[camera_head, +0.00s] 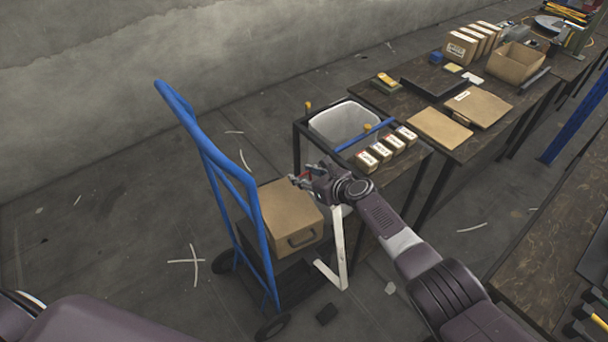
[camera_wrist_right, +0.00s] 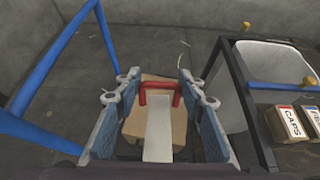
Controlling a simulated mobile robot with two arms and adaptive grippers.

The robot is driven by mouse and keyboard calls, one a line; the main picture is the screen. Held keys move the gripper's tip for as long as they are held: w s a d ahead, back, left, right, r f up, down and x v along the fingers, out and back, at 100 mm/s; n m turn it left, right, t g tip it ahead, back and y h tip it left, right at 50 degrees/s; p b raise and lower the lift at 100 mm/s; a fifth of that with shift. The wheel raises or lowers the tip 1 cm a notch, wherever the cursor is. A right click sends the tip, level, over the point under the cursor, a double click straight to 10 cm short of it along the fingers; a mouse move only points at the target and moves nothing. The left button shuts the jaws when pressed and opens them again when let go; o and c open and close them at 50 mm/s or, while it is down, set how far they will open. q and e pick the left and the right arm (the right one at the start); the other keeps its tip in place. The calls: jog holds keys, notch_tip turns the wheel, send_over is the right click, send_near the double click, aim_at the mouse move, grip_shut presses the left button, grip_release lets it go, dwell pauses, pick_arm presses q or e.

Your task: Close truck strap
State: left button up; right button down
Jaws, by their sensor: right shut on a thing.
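The blue hand truck (camera_head: 250,190) stands on the floor left of the tables, and its frame also shows in the right wrist view (camera_wrist_right: 50,66). A brown box (camera_head: 284,207) with a dark handle sits on it. The white strap (camera_head: 338,245) runs from my right gripper down toward the truck's low side and bends there. Its red handle-shaped end (camera_wrist_right: 160,87) lies between my right fingers, above the box (camera_wrist_right: 137,120). My right gripper (camera_head: 300,179) is shut on this strap end, beside the box's upper right corner. My left gripper is out of view.
A dark-framed stand holding a grey bin (camera_head: 342,122) and several small labelled boxes (camera_head: 380,152) is close to my right gripper. A workbench with cartons (camera_head: 517,62) extends behind it. Floor left of the truck is clear.

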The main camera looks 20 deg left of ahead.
jog(key=c, duration=1.5)
grip_release()
jog(key=shift+s+a+f, duration=0.15)
jog(key=shift+s, duration=0.05)
jog(key=shift+w, duration=0.1)
jog(key=shift+w+d+r, duration=0.1)
jog(key=shift+d+r, duration=0.3)
jog(key=shift+d, duration=0.2)
jog(key=shift+s+d+r, duration=0.2)
jog(key=shift+s+d, duration=0.1)
jog(key=shift+s, duration=0.1)
jog(key=shift+s+d+r, duration=0.1)
jog(key=shift+s, duration=0.2)
jog(key=shift+v, duration=2.45)
jog(key=shift+s, duration=0.15)
